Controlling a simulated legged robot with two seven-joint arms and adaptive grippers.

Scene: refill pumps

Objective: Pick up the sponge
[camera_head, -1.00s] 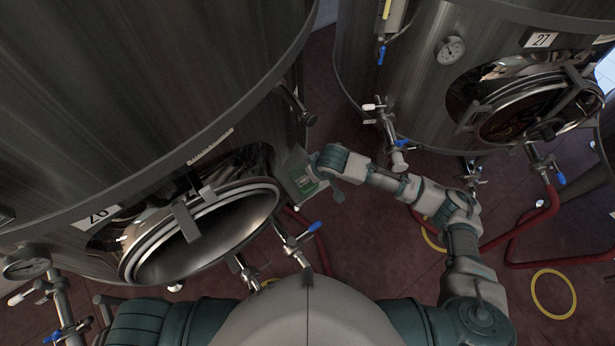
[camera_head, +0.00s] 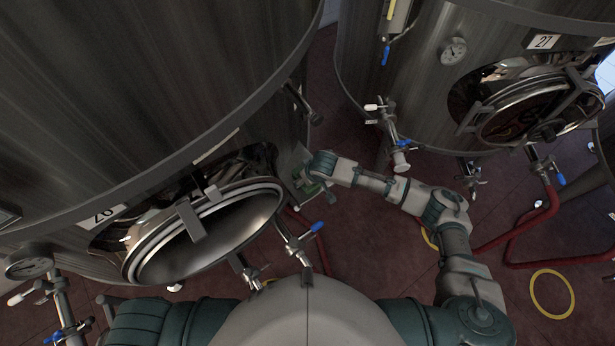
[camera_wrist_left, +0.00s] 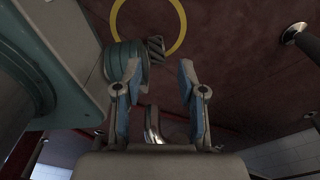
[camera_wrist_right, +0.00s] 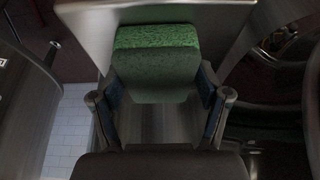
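The green sponge (camera_wrist_right: 157,62) lies at the metal shelf (camera_wrist_right: 85,22) in the right wrist view. My right gripper (camera_wrist_right: 158,92) is open, with one finger on each side of the sponge's near end; I cannot tell whether the fingers touch it. In the head view my right gripper (camera_head: 309,184) is at the small shelf on the side of the left tank, and it mostly hides the sponge. My left gripper (camera_wrist_left: 155,82) is open and empty in the left wrist view, above the floor. It does not show in the head view.
The left tank (camera_head: 140,80) has an open round hatch door (camera_head: 205,235) close to my front. A valve with a blue handle (camera_head: 317,227) stands just below the shelf. The right tank (camera_head: 410,90) has valves and a red hose (camera_head: 520,232) by it.

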